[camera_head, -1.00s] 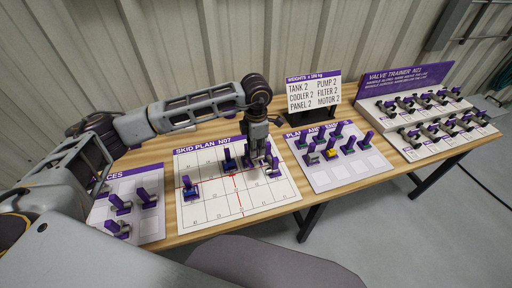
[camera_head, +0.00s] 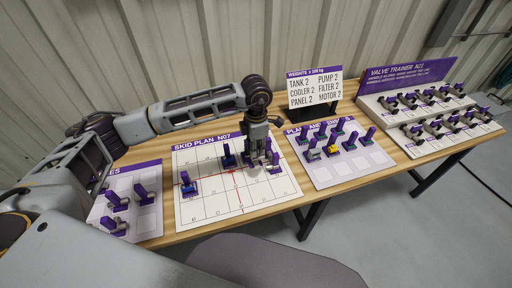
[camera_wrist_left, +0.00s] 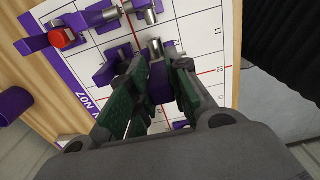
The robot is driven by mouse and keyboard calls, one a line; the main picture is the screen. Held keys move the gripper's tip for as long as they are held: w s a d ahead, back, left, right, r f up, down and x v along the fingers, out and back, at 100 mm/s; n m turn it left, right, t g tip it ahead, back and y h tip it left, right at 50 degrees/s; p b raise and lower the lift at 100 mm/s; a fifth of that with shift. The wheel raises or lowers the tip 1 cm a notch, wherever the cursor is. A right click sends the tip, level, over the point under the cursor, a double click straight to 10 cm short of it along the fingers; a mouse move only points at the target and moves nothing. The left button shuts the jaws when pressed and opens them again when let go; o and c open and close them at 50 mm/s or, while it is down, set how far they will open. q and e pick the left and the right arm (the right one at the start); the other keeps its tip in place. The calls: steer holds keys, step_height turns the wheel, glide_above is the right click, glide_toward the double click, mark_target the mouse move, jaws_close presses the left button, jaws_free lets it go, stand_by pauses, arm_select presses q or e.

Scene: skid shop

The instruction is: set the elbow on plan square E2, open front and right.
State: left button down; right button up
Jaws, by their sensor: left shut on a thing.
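My left gripper (camera_head: 258,150) points down over the right-of-centre back part of the white gridded skid plan (camera_head: 210,207). In the left wrist view its two green-padded fingers (camera_wrist_left: 152,95) are shut on a piece with a purple block (camera_wrist_left: 159,84). A short silver pipe end (camera_wrist_left: 155,47) shows just beyond that block; I take this to be the elbow. The piece is at or just above the board; I cannot tell if it touches. The fingers hide much of it, and I cannot read its square. My right gripper is not in view.
Other purple-handled pieces stand close by on the plan, including one at the back (camera_head: 228,156) and a blue-based one at left (camera_head: 188,187). A left board (camera_head: 147,225) and a right board (camera_head: 335,172) hold several more. The plan's front rows are clear. A valve trainer (camera_head: 430,150) stands far right.

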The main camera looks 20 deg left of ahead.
mark_target(256, 159)
arm_select(q)
steer(key=shift+f+b, duration=1.05)
steer(key=shift+f, duration=0.3)
steer(key=shift+f+b, duration=0.8)
steer(key=shift+f, duration=0.1)
steer(key=shift+f+b, duration=0.75)
steer(key=shift+f, duration=0.15)
steer(key=shift+f+b, duration=0.7)
steer(key=shift+b, duration=0.15)
stand_by(1.2)
steer(key=c, duration=1.3)
jaws_free()
